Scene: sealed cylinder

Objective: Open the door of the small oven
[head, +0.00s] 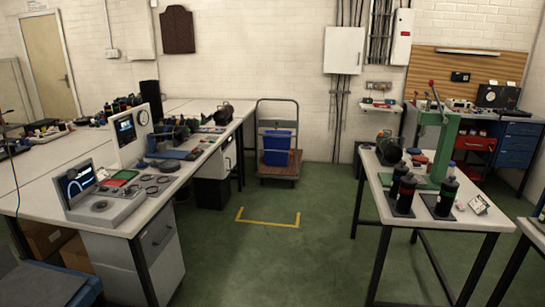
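I cannot pick out a small oven or its door with certainty in the head view. A white upright unit (134,133) with a blue screen and a round dial stands on the left bench. I cannot tell whether it has a door. Neither of my grippers is in view.
The long left bench (45,175) carries instruments and tools, with a grey cabinet below. The right table (465,213) holds a green press (440,145) and dark bottles. A trolley with a blue bin (277,147) stands by the back wall. The green floor between is clear.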

